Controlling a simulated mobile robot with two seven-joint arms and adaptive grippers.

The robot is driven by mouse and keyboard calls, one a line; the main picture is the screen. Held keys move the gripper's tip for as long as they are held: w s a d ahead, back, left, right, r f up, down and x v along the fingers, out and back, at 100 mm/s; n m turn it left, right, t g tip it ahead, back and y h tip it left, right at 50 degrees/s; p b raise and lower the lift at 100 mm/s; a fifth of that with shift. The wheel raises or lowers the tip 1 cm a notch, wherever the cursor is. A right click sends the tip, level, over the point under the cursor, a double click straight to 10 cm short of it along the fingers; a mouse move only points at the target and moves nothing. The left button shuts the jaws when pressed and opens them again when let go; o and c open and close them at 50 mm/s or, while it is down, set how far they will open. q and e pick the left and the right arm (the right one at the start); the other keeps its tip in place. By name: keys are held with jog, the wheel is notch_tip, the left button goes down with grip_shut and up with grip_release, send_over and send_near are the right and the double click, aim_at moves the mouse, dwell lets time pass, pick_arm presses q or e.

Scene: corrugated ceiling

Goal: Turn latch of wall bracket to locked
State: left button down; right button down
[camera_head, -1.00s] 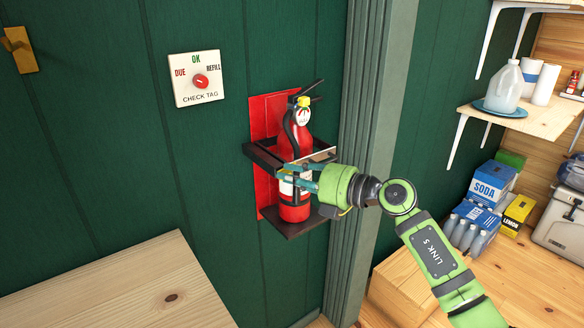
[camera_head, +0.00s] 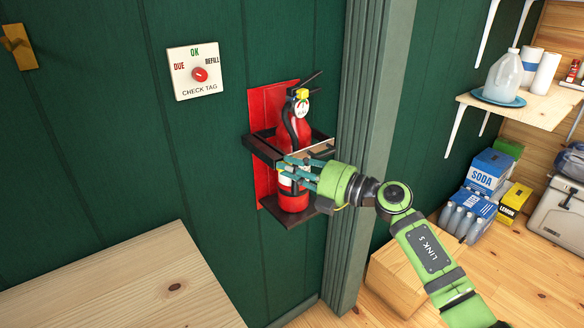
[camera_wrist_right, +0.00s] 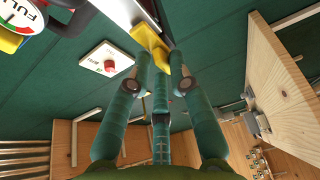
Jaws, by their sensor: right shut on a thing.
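The wall bracket (camera_head: 262,152) is a dark frame on a red backplate, around an upright red fire extinguisher (camera_head: 291,199). A pale metal plate (camera_head: 323,149) lies along its front bar. My right gripper (camera_head: 288,166) reaches in from the right, with its teal fingers in front of the bracket and extinguisher. In the right wrist view, the yellow latch (camera_wrist_right: 150,36) sits at the end of the bar, between the fingertips of my right gripper (camera_wrist_right: 160,66), which is shut on it. The fingers hide the latch in the head view. My left gripper is not in view.
A check-tag dial (camera_head: 195,72) and a brass hook (camera_head: 18,46) are on the green wall to the left. A wooden tabletop (camera_head: 120,285) is at lower left. A grey-green post (camera_head: 362,130) stands right of the bracket, with a stocked shelf (camera_head: 540,110) beyond.

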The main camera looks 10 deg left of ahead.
jog(key=c, duration=1.2)
grip_release()
jog(key=shift+s+f, duration=0.2)
jog(key=shift+f, duration=0.2)
jog(key=shift+r, duration=0.1)
jog(key=shift+w, duration=0.15)
jog(key=v, duration=1.2)
